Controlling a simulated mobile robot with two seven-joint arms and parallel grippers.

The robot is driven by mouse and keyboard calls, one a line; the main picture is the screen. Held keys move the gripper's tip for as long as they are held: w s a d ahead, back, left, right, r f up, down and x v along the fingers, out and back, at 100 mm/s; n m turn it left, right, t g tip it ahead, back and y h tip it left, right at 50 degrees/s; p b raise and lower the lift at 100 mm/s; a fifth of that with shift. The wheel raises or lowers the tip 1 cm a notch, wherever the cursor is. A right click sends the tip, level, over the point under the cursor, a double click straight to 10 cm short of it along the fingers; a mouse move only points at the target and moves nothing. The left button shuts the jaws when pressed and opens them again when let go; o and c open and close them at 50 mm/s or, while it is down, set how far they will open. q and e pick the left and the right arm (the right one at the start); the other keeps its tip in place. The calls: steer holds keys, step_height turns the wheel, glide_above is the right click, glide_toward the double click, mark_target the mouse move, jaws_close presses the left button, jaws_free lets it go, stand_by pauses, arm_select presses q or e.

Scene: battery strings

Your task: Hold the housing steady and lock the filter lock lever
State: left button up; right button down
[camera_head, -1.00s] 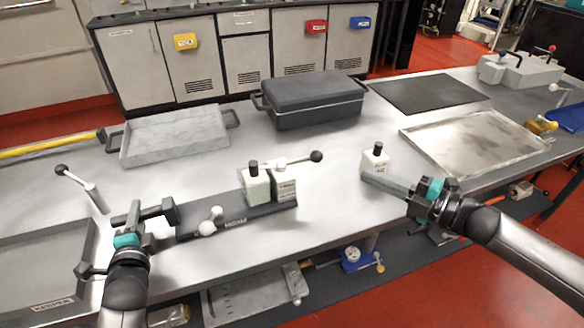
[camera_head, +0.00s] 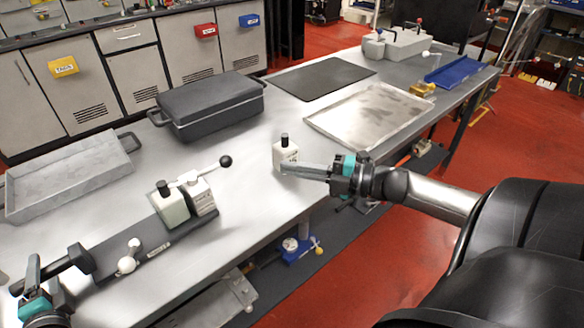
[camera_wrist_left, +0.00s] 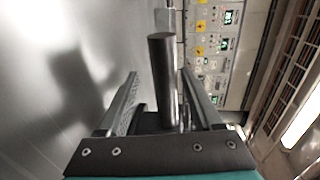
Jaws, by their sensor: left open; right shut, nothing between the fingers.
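The housing (camera_head: 171,207) is a pale block with a black cap. It stands on a dark base rail (camera_head: 165,243), with a second pale labelled block (camera_head: 199,196) beside it. A lever ending in a black ball (camera_head: 225,161) points right from the block tops; I cannot tell whether this is the filter lock lever. A short lever with a white knob (camera_head: 127,264) is near the rail's left end. My left gripper (camera_head: 45,277) is open at a dark bar (camera_head: 80,259); a dark cylinder (camera_wrist_left: 161,80) stands between its fingers in the left wrist view. My right gripper (camera_head: 288,169) is shut and empty.
A small white block with a black cap (camera_head: 285,155) stands right behind my right fingertips. A black lidded case (camera_head: 210,105), a grey tray (camera_head: 75,175), a dark mat (camera_head: 322,78) and a metal tray (camera_head: 345,135) lie behind. Bare table lies between housing and right gripper.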

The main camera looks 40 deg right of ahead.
arm_select(q)
steer(key=s, duration=0.4)
steer(key=s+r, duration=0.1)
steer(key=s, duration=0.3)
steer(key=s+r, duration=0.1)
steer(key=s, duration=0.3)
